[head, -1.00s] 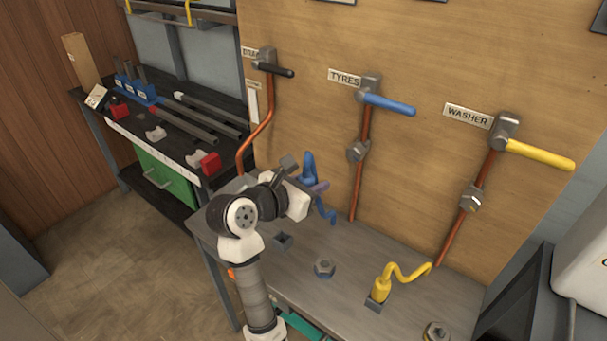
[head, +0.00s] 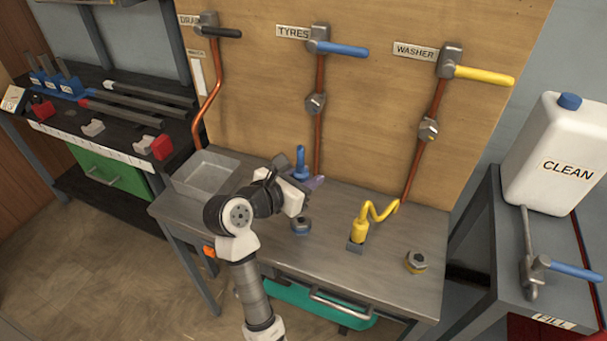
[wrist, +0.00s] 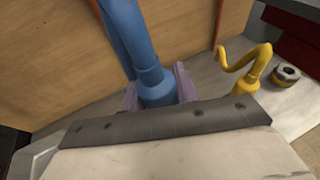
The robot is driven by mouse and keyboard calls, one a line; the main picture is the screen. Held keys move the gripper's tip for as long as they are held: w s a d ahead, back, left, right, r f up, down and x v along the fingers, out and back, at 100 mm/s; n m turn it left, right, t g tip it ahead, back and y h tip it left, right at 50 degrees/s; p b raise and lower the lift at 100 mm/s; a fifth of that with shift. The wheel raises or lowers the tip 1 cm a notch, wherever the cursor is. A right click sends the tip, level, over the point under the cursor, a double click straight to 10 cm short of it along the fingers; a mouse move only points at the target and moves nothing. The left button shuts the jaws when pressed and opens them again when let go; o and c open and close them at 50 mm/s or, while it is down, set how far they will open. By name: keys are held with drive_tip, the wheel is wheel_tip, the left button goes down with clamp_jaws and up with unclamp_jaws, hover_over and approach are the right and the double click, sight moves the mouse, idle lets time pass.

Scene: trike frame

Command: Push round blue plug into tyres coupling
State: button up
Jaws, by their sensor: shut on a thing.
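The round blue plug (head: 301,164) stands roughly upright in my gripper (head: 306,183), above the bench. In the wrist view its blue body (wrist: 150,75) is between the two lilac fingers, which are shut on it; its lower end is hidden. The TYRES pipe (head: 320,75) on the board has a blue-handled valve (head: 340,48) and a grey hex fitting (head: 316,104), above and behind my gripper. A hex fitting with a bluish ring (head: 301,227) sits on the bench just below my gripper. I cannot tell any contact with the plug.
A yellow plug with a curled hose (head: 360,232) stands in a square holder to the right. A yellow-ringed hex fitting (head: 415,262) is beyond it. A grey tray (head: 206,174) is at the bench's left. The wooden board (head: 375,130) rises behind.

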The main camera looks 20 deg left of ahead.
idle(0.3)
drive_tip(key=b, duration=0.5)
hover_over(306, 215)
drive_tip(key=shift+f, duration=2.9)
drive_tip(key=shift+f+b, duration=1.4)
drive_tip(key=shift+f, duration=0.65)
drive_tip(key=o, duration=1.1)
drive_tip(key=shift+c, duration=0.2)
drive_tip(key=b+v, duration=0.2)
drive_tip(key=v, duration=1.2)
